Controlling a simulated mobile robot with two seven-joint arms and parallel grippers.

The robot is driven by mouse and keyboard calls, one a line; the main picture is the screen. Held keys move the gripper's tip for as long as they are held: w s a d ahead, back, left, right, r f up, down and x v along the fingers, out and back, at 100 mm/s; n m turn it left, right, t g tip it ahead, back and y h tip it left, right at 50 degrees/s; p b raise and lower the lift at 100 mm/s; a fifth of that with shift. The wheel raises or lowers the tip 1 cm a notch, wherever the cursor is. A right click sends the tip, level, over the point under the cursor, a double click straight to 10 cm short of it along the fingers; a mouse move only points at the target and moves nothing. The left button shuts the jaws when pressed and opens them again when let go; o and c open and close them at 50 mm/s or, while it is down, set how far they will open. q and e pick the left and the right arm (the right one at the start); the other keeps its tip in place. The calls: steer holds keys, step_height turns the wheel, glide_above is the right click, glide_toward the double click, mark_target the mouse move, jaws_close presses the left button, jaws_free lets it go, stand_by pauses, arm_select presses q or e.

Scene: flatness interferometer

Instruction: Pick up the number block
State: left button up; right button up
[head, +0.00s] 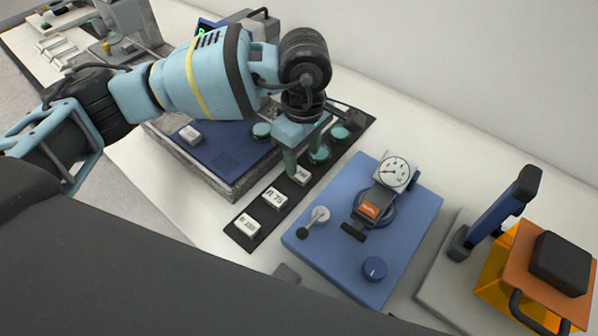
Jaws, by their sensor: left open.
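Several white blocks with dark printed marks show in the head view. Three stand in a row on a black strip (258,213): a near block (248,225), a middle block (274,198) that seems to read "R 75", and a far block (301,177), partly hidden. Another white block (190,135) lies on the blue mat to the left. My left gripper (304,165) is open and points down at the far block, one finger beside it. I cannot tell whether it touches. My right gripper is out of view.
Round green-topped pieces (340,133) stand on the strip's far end and on the blue mat (222,150) over a stone slab. A blue instrument base (330,248) with a dial gauge (396,173) stands right. An orange device (545,270) stands far right.

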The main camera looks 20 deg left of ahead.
mark_target(303, 175)
arm_select(q)
steer(key=shift+s+d+f+p, duration=0.1)
steer(key=shift+f+p, duration=0.05)
steer(key=shift+f, duration=1.15)
steer(key=shift+d+f+p, duration=0.1)
steer(key=shift+f+p, duration=0.05)
steer(key=shift+f, duration=1.1)
steer(key=shift+c, duration=0.4)
steer(key=c, duration=1)
